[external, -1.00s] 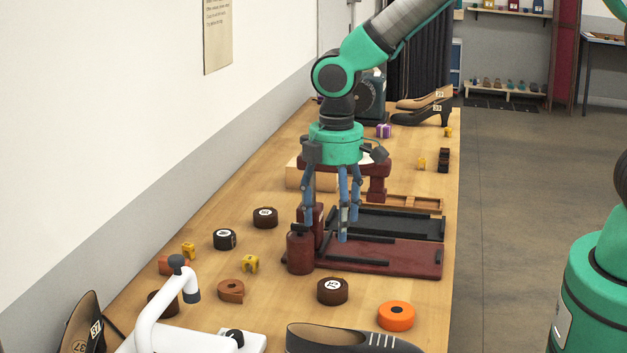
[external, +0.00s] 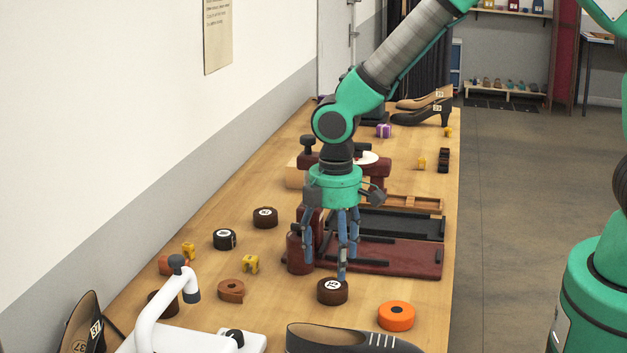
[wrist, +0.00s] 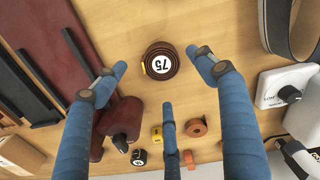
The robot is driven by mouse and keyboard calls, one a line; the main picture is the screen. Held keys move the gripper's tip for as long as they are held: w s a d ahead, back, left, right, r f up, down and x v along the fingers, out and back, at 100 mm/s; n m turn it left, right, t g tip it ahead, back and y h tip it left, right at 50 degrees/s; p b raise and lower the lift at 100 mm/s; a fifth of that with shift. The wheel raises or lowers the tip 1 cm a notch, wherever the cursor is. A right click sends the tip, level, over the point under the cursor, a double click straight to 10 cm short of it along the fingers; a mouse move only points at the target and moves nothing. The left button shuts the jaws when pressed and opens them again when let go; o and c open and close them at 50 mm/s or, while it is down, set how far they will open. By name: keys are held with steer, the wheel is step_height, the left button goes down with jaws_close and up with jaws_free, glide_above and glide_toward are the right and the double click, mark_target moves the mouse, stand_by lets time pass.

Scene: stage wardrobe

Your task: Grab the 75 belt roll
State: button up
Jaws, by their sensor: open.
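The 75 belt roll (external: 332,292) is a dark brown coil with a white label on top, lying flat on the wooden table. In the wrist view the label on the roll (wrist: 162,62) reads 75, and a small yellow patch shows on its left side. My gripper (external: 333,266) has three blue fingers pointing down, just behind and above the roll. In the wrist view my open gripper (wrist: 158,80) has its fingertips spread, with the roll between the left and right ones and beyond the third. Nothing is held.
A dark red press (external: 300,252) with a long base stands close behind the roll. An orange roll (external: 397,316) lies to the right, a tan coil (external: 231,291) to the left. A black shoe (external: 350,340) and a white device (external: 185,335) are in front. Other dark rolls (external: 265,217) lie farther back.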

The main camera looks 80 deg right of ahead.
mark_target(332, 280)
steer(key=shift+f, duration=0.15)
steer(key=shift+w+a+f+b, duration=0.1)
steer(key=shift+f+b, duration=0.5)
steer(key=shift+f, duration=1.9)
steer(key=c, duration=1.3)
steer(key=shift+r, duration=0.15)
steer(key=shift+r, duration=0.55)
steer(key=shift+s+r+p, duration=0.25)
steer(key=shift+r+p, duration=0.05)
steer(key=shift+r, duration=0.3)
steer(key=shift+s+r+p, duration=0.2)
steer(key=shift+r+p, duration=0.05)
steer(key=shift+r, duration=0.35)
steer(key=s, duration=0.5)
steer(key=s+p, duration=0.1)
steer(key=s, duration=0.4)
steer(key=s+r, duration=0.1)
steer(key=s, duration=0.4)
steer(key=shift+d+r+p, duration=0.1)
steer(key=shift+d+p, duration=0.15)
steer(key=shift+p, duration=0.05)
